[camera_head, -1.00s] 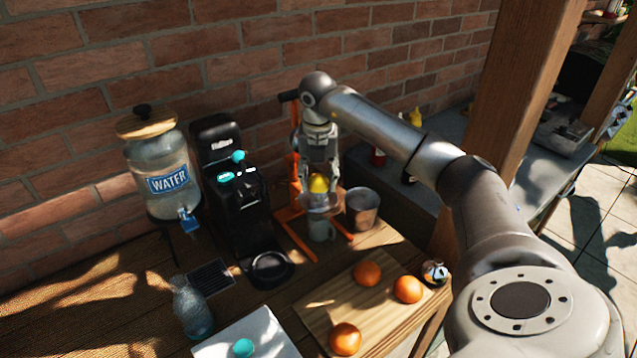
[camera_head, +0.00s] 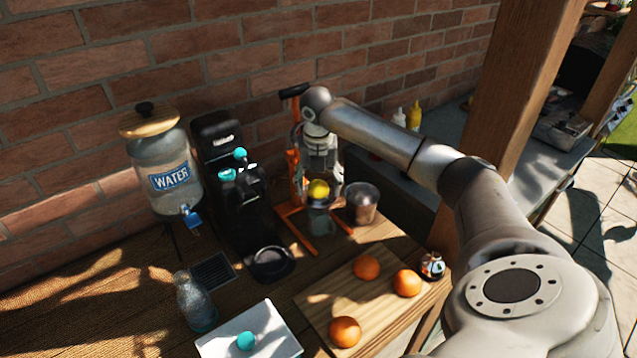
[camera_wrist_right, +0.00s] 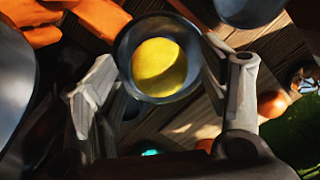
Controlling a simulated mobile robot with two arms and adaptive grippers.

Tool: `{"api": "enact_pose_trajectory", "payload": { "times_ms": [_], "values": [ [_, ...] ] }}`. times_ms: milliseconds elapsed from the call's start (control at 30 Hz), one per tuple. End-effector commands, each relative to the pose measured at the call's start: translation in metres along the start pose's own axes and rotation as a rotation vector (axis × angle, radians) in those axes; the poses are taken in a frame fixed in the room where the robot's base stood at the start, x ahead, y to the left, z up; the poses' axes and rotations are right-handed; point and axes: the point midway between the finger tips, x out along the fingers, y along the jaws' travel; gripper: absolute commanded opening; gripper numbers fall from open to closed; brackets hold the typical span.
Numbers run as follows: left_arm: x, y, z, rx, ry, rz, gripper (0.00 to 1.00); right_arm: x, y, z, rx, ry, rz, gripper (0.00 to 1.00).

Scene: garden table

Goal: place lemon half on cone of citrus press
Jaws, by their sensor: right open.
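The lemon half (camera_head: 318,189) sits in the bowl of the orange citrus press (camera_head: 295,209), yellow peel side up. The right wrist view shows the lemon half (camera_wrist_right: 159,67) inside the round dark bowl (camera_wrist_right: 124,50) of the press, covering the cone. My right gripper (camera_head: 320,176) is above the bowl, pointing down. In the right wrist view its two fingers (camera_wrist_right: 160,85) are spread apart, one on each side of the bowl, with a gap between them and the lemon half. My left gripper is not in view.
A metal cup (camera_head: 362,204) stands right of the press. A black coffee machine (camera_head: 228,185) and a water dispenser (camera_head: 164,172) stand to the left. Several oranges lie on the cutting board (camera_head: 322,304) in front. A white tray (camera_head: 215,346) and a glass bottle (camera_head: 193,303) are at front left.

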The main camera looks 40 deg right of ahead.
Motion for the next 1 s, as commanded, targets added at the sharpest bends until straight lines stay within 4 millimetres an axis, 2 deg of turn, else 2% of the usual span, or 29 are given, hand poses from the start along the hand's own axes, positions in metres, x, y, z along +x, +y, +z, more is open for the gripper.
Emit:
{"api": "enact_pose_trajectory", "payload": {
  "times_ms": [267,367,633,800,1000],
  "values": [
    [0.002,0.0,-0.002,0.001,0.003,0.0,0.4,-0.006,0.001,0.001,0.0,-0.002,0.002,0.68],
    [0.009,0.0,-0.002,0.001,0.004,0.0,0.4,-0.02,0.001,0.001,0.001,-0.005,0.004,0.68],
    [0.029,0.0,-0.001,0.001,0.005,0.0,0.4,-0.076,0.001,0.001,0.0,-0.005,0.006,0.68],
    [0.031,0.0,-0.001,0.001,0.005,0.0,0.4,-0.106,0.0,0.001,0.0,-0.003,0.002,0.68],
    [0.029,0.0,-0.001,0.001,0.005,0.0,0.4,-0.12,0.0,0.001,0.0,-0.001,0.0,0.68]
  ]
}}
